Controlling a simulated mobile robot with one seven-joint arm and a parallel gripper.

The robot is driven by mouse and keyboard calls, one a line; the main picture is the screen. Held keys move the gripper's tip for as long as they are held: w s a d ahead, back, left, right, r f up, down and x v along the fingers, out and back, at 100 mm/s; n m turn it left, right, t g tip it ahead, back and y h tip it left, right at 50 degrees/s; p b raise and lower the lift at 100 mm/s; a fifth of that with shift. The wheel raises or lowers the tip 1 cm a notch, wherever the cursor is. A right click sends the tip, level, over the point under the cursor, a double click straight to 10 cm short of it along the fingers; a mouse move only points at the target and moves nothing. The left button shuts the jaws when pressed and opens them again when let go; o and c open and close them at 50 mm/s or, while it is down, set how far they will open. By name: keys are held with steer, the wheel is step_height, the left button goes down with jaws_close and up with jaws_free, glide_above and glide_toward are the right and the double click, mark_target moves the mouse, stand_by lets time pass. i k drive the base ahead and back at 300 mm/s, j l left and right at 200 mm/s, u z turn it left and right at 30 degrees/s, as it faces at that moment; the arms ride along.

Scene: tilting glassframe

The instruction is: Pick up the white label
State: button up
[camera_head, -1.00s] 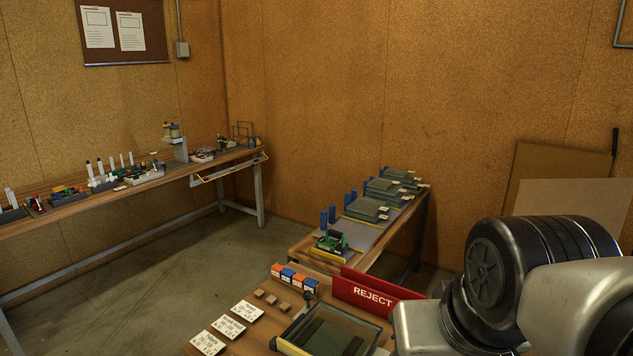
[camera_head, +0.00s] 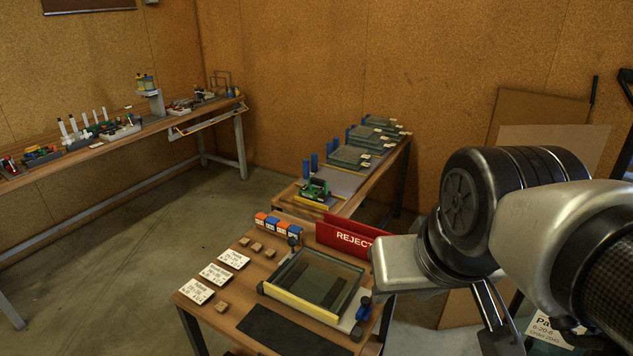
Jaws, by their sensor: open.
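Three white labels with dark print lie in a slanting row on the left side of the near wooden table: a far one (camera_head: 233,259), a middle one (camera_head: 215,274) and a near one (camera_head: 196,291). I cannot tell which one the task means. All three are flat and in plain view, with nothing over them. My arm fills the right side of the view, well to the right of the labels. The jaws of my gripper do not show; a dark metal part below the arm at the lower edge is unclear.
A glass-topped frame (camera_head: 285,303) sits mid-table, with a dark mat (camera_head: 290,332) in front. Small wooden blocks (camera_head: 257,247) lie beside the labels. Small orange and blue boxes (camera_head: 278,226) and a red REJECT bin (camera_head: 340,238) stand behind. A long bench (camera_head: 100,150) runs at left.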

mark_target(199, 293)
steer(key=j+u, duration=0.4)
steer(key=j, duration=0.95)
